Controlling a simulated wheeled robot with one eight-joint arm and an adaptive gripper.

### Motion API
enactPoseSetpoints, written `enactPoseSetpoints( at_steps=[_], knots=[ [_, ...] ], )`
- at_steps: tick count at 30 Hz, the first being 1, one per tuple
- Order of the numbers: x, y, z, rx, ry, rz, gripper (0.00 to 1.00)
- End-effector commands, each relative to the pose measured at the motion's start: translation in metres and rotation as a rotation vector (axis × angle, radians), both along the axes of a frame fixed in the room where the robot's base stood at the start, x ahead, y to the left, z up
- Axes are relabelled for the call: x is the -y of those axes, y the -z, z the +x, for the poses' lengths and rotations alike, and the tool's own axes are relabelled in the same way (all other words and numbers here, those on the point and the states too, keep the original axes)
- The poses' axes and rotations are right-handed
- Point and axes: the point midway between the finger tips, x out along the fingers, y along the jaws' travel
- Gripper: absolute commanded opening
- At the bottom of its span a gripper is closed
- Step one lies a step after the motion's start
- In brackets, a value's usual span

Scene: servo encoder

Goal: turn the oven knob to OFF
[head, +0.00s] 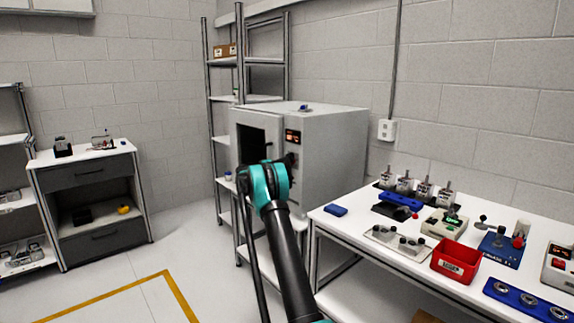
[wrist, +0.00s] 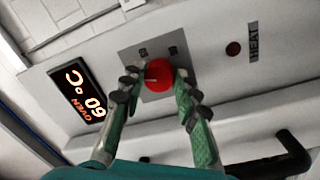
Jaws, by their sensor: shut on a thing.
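The oven (head: 335,150) is a light grey box on a stand in the head view, with a dark window and a lit display on its front. The oven knob (wrist: 158,75) is red with a small pale mark toward its left side, on a grey plate (wrist: 130,55) with small labels that I cannot read. My gripper (wrist: 157,82) has one finger on each side of the knob and is shut on it. In the head view my arm hides the knob and most of my gripper.
A dark red lamp (wrist: 233,48) sits beside a HEAT label (wrist: 253,42). A black handle (wrist: 270,165) juts out at lower right. A white workbench (head: 340,228) with devices and a red bin (head: 455,262) stands right of the oven.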

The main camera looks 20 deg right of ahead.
Motion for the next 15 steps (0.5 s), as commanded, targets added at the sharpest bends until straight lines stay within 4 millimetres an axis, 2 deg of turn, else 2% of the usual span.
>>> enactPoseSetpoints(
  at_steps=[6, 15],
  knots=[
    [-0.0007, 0.0001, 0.0000, -0.159, -0.002, -0.058, 0.02],
    [-0.0009, -0.0001, -0.0002, -0.303, -0.002, -0.110, 0.02]
  ],
)
